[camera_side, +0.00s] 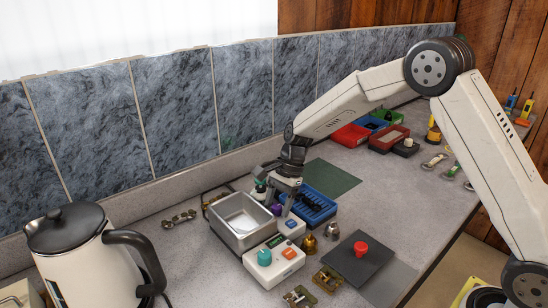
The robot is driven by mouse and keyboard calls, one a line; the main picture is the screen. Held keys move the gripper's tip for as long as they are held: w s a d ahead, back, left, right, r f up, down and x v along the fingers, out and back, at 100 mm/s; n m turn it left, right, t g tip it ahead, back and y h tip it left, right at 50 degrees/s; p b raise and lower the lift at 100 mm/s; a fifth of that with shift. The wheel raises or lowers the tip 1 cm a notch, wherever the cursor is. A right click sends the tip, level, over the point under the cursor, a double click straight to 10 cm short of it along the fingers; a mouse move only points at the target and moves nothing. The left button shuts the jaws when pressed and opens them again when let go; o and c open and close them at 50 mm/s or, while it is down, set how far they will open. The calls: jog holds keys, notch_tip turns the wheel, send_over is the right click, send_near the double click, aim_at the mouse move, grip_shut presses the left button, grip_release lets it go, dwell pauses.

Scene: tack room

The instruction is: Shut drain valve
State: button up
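My gripper (287,196) points down beside the right edge of a metal basin (263,237), above a small white box (291,229). Its fingers are small and dark here, and I cannot tell whether they are apart or closed on something. A small purple part (277,209) shows next to the fingers, partly hidden by them. No part is clearly recognisable as the drain valve. A white control box (286,270) with a teal knob (264,257) and an orange button (288,253) stands in front of the basin. A red knob (361,248) sits on a dark square plate (345,262).
A blue tray (329,212) lies just right of my gripper, with a green mat (334,180) behind it. Brass fittings (310,245) and metal brackets (327,279) lie in front. A kettle (75,250) stands at front left. Red bins (350,136) are at the back.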

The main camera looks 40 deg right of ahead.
grip_shut()
jog(key=shift+n, duration=0.4)
jog(key=n+g, duration=0.1)
jog(key=n, duration=0.2)
jog(key=shift+g, duration=0.3)
jog(key=n, duration=0.2)
jog(key=n+g+h, duration=0.1)
jog(key=n, duration=0.2)
jog(key=shift+w+a+g+h, duration=0.1)
jog(key=shift+g+h, duration=0.2)
jog(key=shift+o, duration=1.5)
grip_release()
